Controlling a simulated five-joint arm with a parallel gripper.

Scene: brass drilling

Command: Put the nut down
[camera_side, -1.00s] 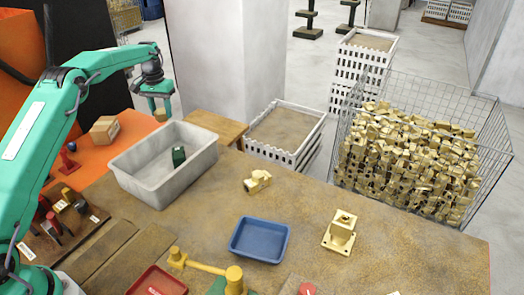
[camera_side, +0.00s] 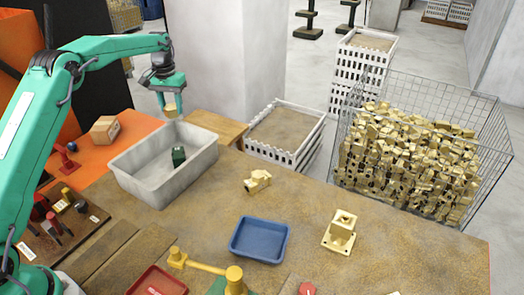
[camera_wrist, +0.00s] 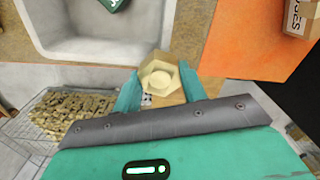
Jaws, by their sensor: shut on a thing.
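My gripper (camera_side: 170,101) is shut on a brass nut (camera_side: 170,110), held in the air above the back edge of the grey bin. A blue tray (camera_side: 259,256) on the bench looks empty.
A brass fitting (camera_side: 257,181) and a flanged brass part (camera_side: 340,232) lie on the bench. A red tray (camera_side: 157,281) is at the front. A cardboard box (camera_side: 105,129) stands left of the bin. A wire basket (camera_side: 408,165) of brass parts stands behind.

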